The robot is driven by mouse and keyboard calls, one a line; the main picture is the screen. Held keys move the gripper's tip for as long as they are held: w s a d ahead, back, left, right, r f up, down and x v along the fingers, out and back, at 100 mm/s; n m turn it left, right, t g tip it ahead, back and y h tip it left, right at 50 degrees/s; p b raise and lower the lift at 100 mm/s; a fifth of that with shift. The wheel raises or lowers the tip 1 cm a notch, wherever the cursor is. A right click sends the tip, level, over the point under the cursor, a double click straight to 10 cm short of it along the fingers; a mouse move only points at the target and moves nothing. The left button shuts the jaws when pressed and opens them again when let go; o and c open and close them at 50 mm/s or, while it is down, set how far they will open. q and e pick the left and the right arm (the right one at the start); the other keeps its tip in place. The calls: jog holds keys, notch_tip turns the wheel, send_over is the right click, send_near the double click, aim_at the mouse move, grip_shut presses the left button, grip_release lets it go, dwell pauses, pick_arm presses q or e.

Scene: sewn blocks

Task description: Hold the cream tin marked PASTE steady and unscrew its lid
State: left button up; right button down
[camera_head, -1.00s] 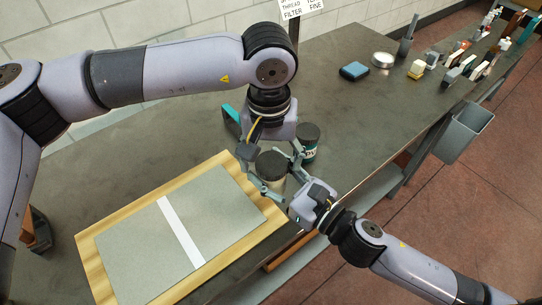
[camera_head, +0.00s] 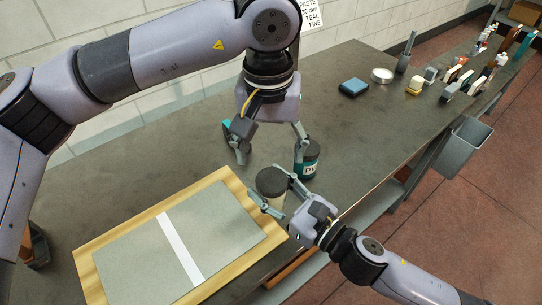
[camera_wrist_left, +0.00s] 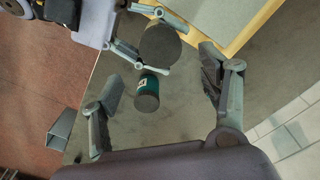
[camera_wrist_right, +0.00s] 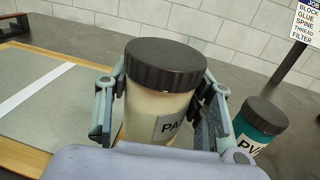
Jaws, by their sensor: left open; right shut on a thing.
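The cream tin marked PASTE (camera_wrist_right: 158,112) stands upright with its dark ribbed lid (camera_wrist_right: 165,62) on, in the right wrist view. Only "PA" of its label shows there. My right gripper (camera_head: 268,200) is shut around the tin's body, one finger on each side, below the lid. In the head view the tin's lid (camera_head: 271,181) hides most of its body. My left gripper (camera_head: 272,148) is open and empty above and behind the tin. In the left wrist view the lid (camera_wrist_left: 160,45) lies beyond the open fingers (camera_wrist_left: 158,90), apart from them.
A teal tin with a dark lid (camera_head: 307,160) stands close behind the cream tin, to its right. A board with a grey mat (camera_head: 140,250) lies at the left. A blue block (camera_head: 354,87) and several small things lie farther back.

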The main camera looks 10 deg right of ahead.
aim_at(272, 179)
pick_arm(q)
jog(key=shift+w+d+f, duration=0.1)
jog(key=shift+f, duration=3.85)
jog(key=shift+c, duration=0.5)
jog(key=c, duration=1.1)
jog(key=o, duration=1.2)
jog(key=shift+o, duration=0.2)
jog(key=shift+r, duration=0.1)
jog(key=shift+r, duration=2.2)
